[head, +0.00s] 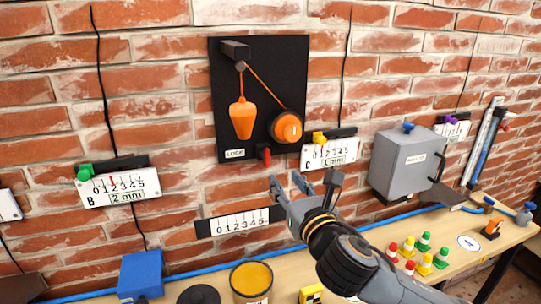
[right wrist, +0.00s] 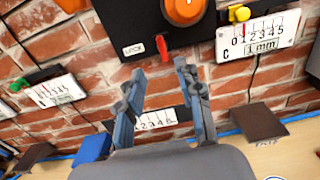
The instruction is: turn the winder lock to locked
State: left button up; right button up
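The winder lock is a small red lever (head: 265,155) at the bottom of a black wall panel (head: 225,110), right of a white LOCK label (head: 235,153). In the right wrist view the red lever (right wrist: 163,44) hangs roughly downward, slightly tilted. Above it is the orange winder drum (head: 287,127), with an orange cord to a hanging orange plumb weight (head: 243,118). My right gripper (head: 288,182) is open and empty, below and a little right of the lever, apart from it. Its two blue-grey fingers also show in the right wrist view (right wrist: 158,75). My left gripper is out of view.
Gauge C (head: 330,152) is right of the lever and gauge B (head: 118,187) is left. A white scale strip (head: 240,222) is below the panel. A grey box (head: 405,163) juts from the wall at right. The wooden table (head: 375,235) below holds blocks and cans.

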aim_at(268, 156)
jog(key=p+x, duration=0.3)
jog(key=x, duration=0.8)
jog(key=shift+w+a+f, duration=0.1)
jog(key=shift+w+a, duration=0.1)
jog(key=shift+w, duration=0.5)
grip_shut()
